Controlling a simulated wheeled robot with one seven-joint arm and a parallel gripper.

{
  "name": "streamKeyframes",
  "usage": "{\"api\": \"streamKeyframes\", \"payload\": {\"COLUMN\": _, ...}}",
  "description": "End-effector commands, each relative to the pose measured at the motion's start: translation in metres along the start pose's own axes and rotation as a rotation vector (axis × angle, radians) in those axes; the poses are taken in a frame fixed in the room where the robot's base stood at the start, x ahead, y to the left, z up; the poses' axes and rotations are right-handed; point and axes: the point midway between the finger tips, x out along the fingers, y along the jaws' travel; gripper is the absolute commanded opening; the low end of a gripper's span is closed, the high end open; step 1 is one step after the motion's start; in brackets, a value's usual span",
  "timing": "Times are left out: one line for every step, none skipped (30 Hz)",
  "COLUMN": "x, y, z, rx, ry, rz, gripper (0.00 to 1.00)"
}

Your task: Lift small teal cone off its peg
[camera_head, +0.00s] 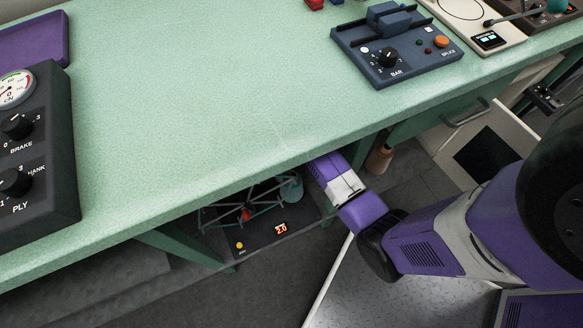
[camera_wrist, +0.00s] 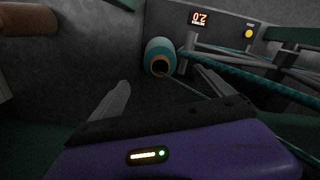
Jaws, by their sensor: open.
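The small teal cone (camera_wrist: 156,46) shows in the wrist view, with a tan ring and a dark round opening at its near end. A thin strand leads from near it to the lower right. My gripper (camera_wrist: 163,88) is open and empty, its two fingers apart, with the cone beyond the tips and between them. A teal rounded thing (camera_head: 291,189), probably this cone, shows under the table in the head view. There the table edge hides my fingertips. The peg cannot be made out clearly.
The green table (camera_head: 200,120) overhangs my gripper. Below it a dark unit (camera_head: 262,238) carries grey bars and a red-lit display; the bars (camera_wrist: 245,62) lie right of the cone. A brown cone-like object (camera_head: 379,159) stands near the open drawer (camera_head: 490,150).

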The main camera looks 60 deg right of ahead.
Motion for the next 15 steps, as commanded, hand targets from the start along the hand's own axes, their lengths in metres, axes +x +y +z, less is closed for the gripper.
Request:
{"api": "streamKeyframes", "payload": {"x": 0.017, "y": 0.0, "z": 0.0, "rx": 0.0, "ry": 0.0, "rz": 0.0, "gripper": 0.91}}
{"api": "streamKeyframes", "payload": {"x": 0.021, "y": 0.0, "z": 0.0, "rx": 0.0, "ry": 0.0, "rz": 0.0, "gripper": 0.91}}
{"api": "streamKeyframes", "payload": {"x": 0.027, "y": 0.0, "z": 0.0, "rx": 0.0, "ry": 0.0, "rz": 0.0, "gripper": 0.91}}
{"api": "streamKeyframes", "payload": {"x": 0.031, "y": 0.0, "z": 0.0, "rx": 0.0, "ry": 0.0, "rz": 0.0, "gripper": 0.91}}
{"api": "streamKeyframes", "payload": {"x": 0.034, "y": 0.0, "z": 0.0, "rx": 0.0, "ry": 0.0, "rz": 0.0, "gripper": 0.91}}
{"api": "streamKeyframes", "payload": {"x": 0.037, "y": 0.0, "z": 0.0, "rx": 0.0, "ry": 0.0, "rz": 0.0, "gripper": 0.91}}
{"api": "streamKeyframes", "payload": {"x": 0.039, "y": 0.0, "z": 0.0, "rx": 0.0, "ry": 0.0, "rz": 0.0, "gripper": 0.91}}
{"api": "streamKeyframes", "payload": {"x": 0.04, "y": 0.0, "z": 0.0, "rx": 0.0, "ry": 0.0, "rz": 0.0, "gripper": 0.91}}
{"api": "streamKeyframes", "payload": {"x": 0.041, "y": 0.0, "z": 0.0, "rx": 0.0, "ry": 0.0, "rz": 0.0, "gripper": 0.91}}
{"api": "streamKeyframes", "payload": {"x": 0.042, "y": 0.0, "z": 0.0, "rx": 0.0, "ry": 0.0, "rz": 0.0, "gripper": 0.91}}
{"api": "streamKeyframes", "payload": {"x": 0.043, "y": 0.0, "z": 0.0, "rx": 0.0, "ry": 0.0, "rz": 0.0, "gripper": 0.91}}
{"api": "streamKeyframes", "payload": {"x": 0.045, "y": 0.0, "z": 0.0, "rx": 0.0, "ry": 0.0, "rz": 0.0, "gripper": 0.91}}
{"api": "streamKeyframes", "payload": {"x": 0.048, "y": 0.0, "z": 0.0, "rx": 0.0, "ry": 0.0, "rz": 0.0, "gripper": 0.91}}
{"api": "streamKeyframes", "payload": {"x": 0.05, "y": 0.0, "z": 0.0, "rx": 0.0, "ry": 0.0, "rz": 0.0, "gripper": 0.91}}
{"api": "streamKeyframes", "payload": {"x": 0.054, "y": 0.0, "z": 0.0, "rx": 0.0, "ry": 0.0, "rz": 0.0, "gripper": 0.91}}
